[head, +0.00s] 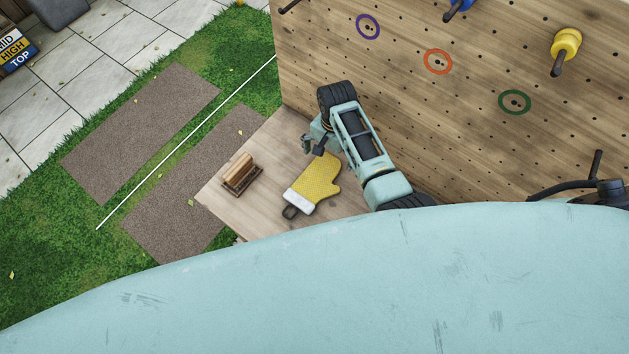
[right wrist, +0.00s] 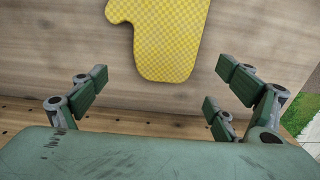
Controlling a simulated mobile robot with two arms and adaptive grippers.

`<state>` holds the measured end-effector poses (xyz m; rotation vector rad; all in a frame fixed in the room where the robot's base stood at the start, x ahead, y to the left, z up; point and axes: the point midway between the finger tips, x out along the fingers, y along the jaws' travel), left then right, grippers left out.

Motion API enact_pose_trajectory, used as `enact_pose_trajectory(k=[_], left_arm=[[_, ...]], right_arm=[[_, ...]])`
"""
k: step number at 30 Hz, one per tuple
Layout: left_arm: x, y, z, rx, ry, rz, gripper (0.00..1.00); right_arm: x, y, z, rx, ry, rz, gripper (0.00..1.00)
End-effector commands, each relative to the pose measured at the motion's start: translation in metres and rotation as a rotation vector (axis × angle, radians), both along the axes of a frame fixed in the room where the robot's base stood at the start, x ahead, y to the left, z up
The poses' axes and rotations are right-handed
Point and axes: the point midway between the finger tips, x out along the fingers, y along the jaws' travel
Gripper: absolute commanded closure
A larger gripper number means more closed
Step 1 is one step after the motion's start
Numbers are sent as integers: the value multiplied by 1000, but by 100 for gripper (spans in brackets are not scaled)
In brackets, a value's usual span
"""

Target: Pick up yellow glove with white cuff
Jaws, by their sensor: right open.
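The yellow glove (head: 317,181) lies flat on the wooden shelf, its white cuff (head: 298,199) toward the lower left with a dark loop at its end. In the right wrist view the glove (right wrist: 163,38) shows at the top, beyond the open fingers, and its cuff is out of frame. My right gripper (head: 318,142) is just above the glove's upper end in the head view, apart from it as the wrist view shows. In the right wrist view my right gripper (right wrist: 165,85) has its fingers spread wide with nothing between them. My left gripper is not in view.
A wooden-backed brush (head: 240,175) lies on the shelf (head: 222,198), left of the glove. A pegboard (head: 400,95) with coloured rings and pegs rises behind the shelf. Dark mats (head: 140,130) lie on grass to the left. My own pale blue body fills the bottom.

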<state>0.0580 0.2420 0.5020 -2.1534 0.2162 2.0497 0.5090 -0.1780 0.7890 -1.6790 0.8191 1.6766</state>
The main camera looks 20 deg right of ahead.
Motion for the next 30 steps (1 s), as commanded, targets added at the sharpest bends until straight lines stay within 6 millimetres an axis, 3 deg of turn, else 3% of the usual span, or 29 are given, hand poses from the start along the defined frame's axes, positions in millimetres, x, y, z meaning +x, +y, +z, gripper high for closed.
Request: enact_pose_trajectory(k=[6,9,18,23,30], left_arm=[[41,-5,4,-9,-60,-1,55],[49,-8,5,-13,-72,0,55],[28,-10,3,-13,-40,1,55],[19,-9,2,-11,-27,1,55],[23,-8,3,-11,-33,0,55]], right_arm=[[2,2,-27,0,2,0,9],[2,2,-33,0,0,0,9],[2,2,-36,0,0,0,10],[2,2,-36,0,0,0,24],[2,2,-36,0,0,0,45]])
